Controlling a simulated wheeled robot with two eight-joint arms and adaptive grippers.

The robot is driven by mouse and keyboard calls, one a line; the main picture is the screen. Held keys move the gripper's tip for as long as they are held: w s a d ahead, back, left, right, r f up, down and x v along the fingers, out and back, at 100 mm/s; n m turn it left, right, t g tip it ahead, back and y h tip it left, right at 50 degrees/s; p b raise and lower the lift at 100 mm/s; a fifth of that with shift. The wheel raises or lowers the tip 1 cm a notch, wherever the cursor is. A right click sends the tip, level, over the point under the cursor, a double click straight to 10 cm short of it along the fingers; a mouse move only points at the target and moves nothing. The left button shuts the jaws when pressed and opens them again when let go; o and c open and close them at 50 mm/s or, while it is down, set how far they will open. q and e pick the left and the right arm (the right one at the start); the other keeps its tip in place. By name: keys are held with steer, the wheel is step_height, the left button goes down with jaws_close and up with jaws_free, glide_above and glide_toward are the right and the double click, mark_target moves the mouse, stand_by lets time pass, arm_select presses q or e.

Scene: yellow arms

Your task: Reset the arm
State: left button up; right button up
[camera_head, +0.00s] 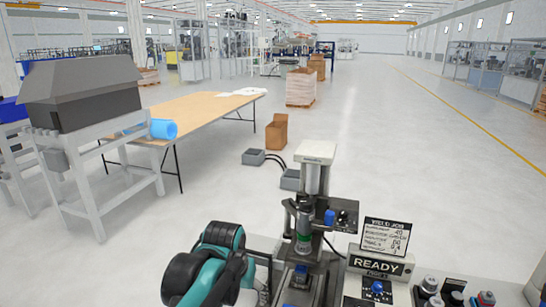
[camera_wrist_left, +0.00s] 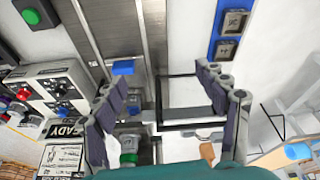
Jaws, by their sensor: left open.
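My left arm (camera_head: 215,268), teal and black, comes in at the bottom of the head view, just left of the press machine (camera_head: 313,180). My left gripper (camera_wrist_left: 160,74) shows clearly in the left wrist view, with two dark padded fingers spread wide apart. Nothing sits between the pads; parts of the machine show behind the gap. In the head view the fingers are mostly hidden or cut off by the lower edge. My right arm and gripper are in neither view.
A READY sign (camera_head: 377,262) and a control panel with several buttons stand right of the press. A wooden table (camera_head: 205,108) carries a blue roll (camera_head: 163,129). A grey machine on a stand (camera_head: 90,95) is at left. Open floor (camera_head: 410,150) lies beyond.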

arm_select(q)
steer(key=s+a+f+n+t, duration=0.2)
steer(key=s+a+f+t, duration=0.2)
steer(key=s+a, duration=0.6)
steer(key=s+f, duration=0.2)
steer(key=s, duration=0.2)
steer(key=shift+a+y, duration=0.15)
steer(key=shift+y, duration=0.25)
steer(key=shift+s, duration=0.1)
steer(key=shift+c, duration=0.3)
